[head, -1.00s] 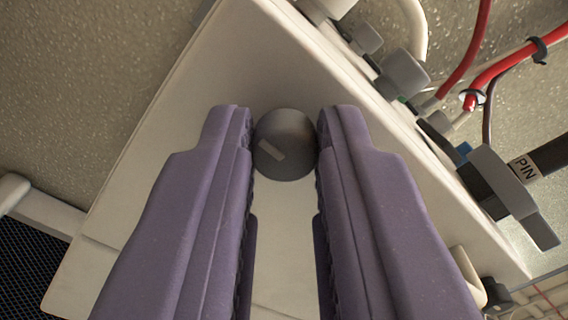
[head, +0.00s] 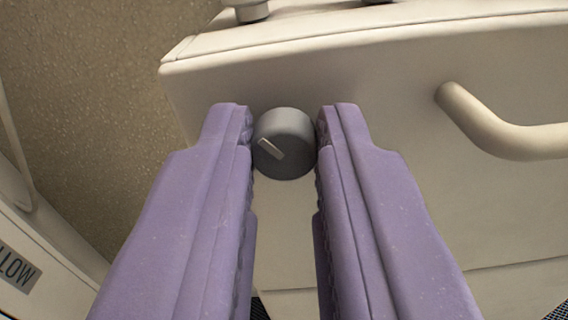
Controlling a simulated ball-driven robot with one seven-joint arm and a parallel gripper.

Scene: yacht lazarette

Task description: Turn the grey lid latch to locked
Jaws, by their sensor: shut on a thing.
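The grey lid latch (head: 287,130) is a round knob with a pale raised bar on its face, in the middle of the head view. It sits on the front of a cream box (head: 390,150). The bar slants from upper left to lower right. My gripper (head: 284,143) has its two purple fingers on either side of the knob, shut on it. The inner pads hide the knob's left and right edges. I see no locked or unlocked mark near the latch.
A cream curved handle (head: 500,135) stands out from the box to the right of my gripper. A speckled wall (head: 90,100) is behind.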

